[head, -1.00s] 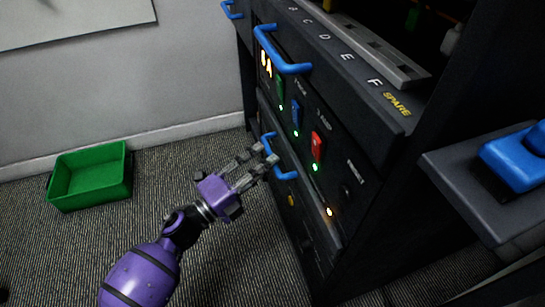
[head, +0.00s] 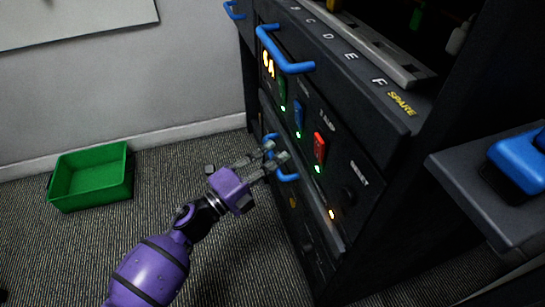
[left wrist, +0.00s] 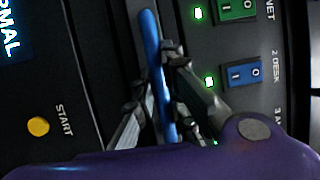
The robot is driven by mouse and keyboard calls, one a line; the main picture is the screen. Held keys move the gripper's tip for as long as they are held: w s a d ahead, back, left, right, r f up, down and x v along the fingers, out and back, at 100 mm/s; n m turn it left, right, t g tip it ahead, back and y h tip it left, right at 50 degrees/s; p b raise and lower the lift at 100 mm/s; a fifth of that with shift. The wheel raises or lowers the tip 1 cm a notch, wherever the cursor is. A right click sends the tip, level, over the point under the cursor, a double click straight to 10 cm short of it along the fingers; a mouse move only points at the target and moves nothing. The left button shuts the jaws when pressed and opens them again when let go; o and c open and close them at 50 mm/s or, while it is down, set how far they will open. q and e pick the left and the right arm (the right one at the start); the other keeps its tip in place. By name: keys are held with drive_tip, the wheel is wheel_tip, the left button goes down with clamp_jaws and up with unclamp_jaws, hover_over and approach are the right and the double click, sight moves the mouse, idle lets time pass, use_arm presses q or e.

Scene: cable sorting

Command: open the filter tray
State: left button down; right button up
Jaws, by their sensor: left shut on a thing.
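The lower front of the dark cabinet has a blue bar handle (head: 288,177); I take this to be the filter tray's handle, though no label naming it is readable. My left gripper (head: 275,154) is shut on this handle, partly hiding it. In the left wrist view the blue handle (left wrist: 151,40) runs between the two fingers of the gripper (left wrist: 160,95). The lower front looks closed, close against the cabinet. My right gripper is not in view.
Above is a panel with a larger blue handle (head: 285,63) and green, blue and red switches (head: 319,148). A yellow START button (left wrist: 38,126) is near the grip. A dark ledge with a blue item (head: 520,160) juts out at right. A green bin (head: 92,178) stands on the floor at left.

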use_arm(q)
drive_tip(key=s+a, duration=0.4)
drive_tip(key=a, duration=1)
drive_tip(key=s+a+p, duration=0.1)
drive_tip(key=s+a, duration=0.4)
drive_tip(key=a, duration=1)
drive_tip(key=shift+s, duration=0.2)
drive_tip(key=c, duration=1.8)
unclamp_jaws()
drive_tip(key=shift+o, duration=0.2)
drive_tip(key=v, duration=1.2)
